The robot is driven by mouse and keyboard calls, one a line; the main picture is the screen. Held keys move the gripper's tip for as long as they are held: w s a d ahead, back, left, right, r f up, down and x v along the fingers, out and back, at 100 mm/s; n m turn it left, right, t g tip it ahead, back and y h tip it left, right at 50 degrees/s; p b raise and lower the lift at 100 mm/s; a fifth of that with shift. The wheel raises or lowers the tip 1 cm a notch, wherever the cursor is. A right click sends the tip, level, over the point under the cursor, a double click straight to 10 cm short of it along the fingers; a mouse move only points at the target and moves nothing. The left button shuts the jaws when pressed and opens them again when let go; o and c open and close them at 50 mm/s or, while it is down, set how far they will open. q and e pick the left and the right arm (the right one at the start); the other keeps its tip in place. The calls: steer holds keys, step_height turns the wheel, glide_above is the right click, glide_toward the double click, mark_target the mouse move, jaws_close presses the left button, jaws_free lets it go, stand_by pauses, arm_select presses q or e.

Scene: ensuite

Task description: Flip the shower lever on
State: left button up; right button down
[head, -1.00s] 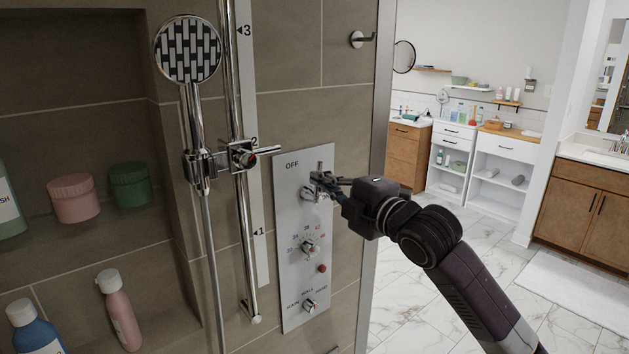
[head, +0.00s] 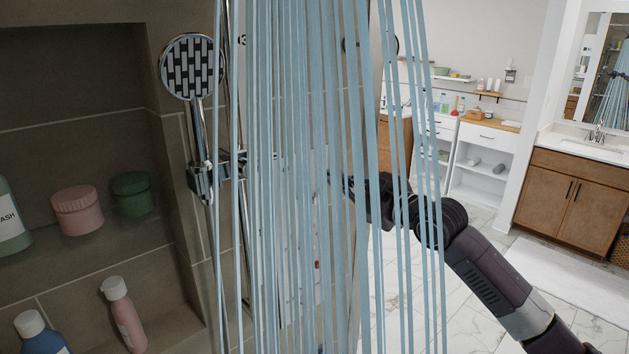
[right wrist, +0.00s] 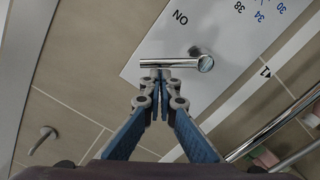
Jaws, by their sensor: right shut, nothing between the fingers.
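The shower lever (right wrist: 165,63) is a chrome bar on the pale control panel (right wrist: 230,35); an "ON" label shows beside it in the right wrist view. My right gripper (right wrist: 166,76) is shut and empty, with its fingertips right at the lever; I cannot tell if they touch it. In the head view, my right gripper (head: 345,184) reaches in from the right, partly behind falling water (head: 305,120). The water streams hide most of the panel and the lever there. My left gripper is not in view.
The hand shower (head: 191,67) hangs on its rail at the left. A niche holds a pink jar (head: 77,212), a green jar (head: 132,194) and bottles. Open tiled floor and a vanity (head: 575,195) lie to the right.

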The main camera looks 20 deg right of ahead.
steer(key=f+m, duration=0.1)
steer(key=m, duration=0.1)
steer(key=d+f+m, duration=0.1)
steer(key=d+f+m+b, duration=0.1)
steer(key=m, duration=0.1)
steer(key=shift+w+d+f+m+y, duration=0.1)
steer(key=shift+w+m+y, duration=0.2)
steer(key=shift+w, duration=0.1)
stand_by(0.7)
